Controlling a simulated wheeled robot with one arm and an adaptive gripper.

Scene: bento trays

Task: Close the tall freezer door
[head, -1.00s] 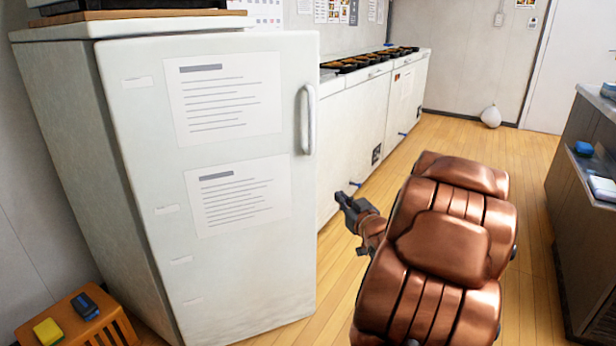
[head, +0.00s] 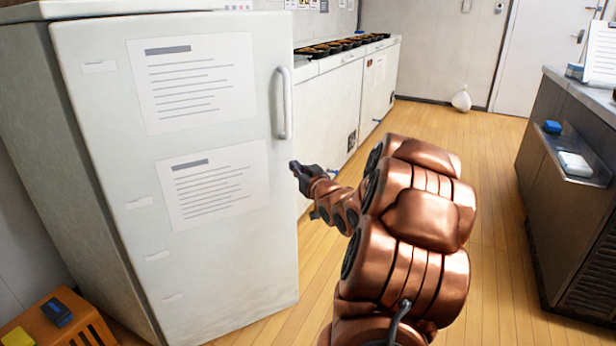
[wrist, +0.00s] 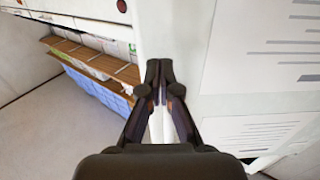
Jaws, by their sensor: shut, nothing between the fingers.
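The tall white freezer (head: 60,130) stands at the left in the head view. Its door (head: 225,260) carries two printed sheets and has a vertical white handle (head: 284,105) at the right edge. In the wrist view the door edge (wrist: 175,35) stands ahead of my fingers, with a shelf of packages and a blue bin (wrist: 95,88) beyond it on the left, so the door appears ajar. The gap is hidden in the head view. My gripper (head: 295,170) is shut and empty just below the handle, beside the door edge; contact cannot be told. It shows in the wrist view (wrist: 160,80).
An orange stool (head: 62,322) with a dark blue item stands at lower left. White counters (head: 330,105) line the back, with several dark pans on top. A dark counter (head: 565,190) is at right.

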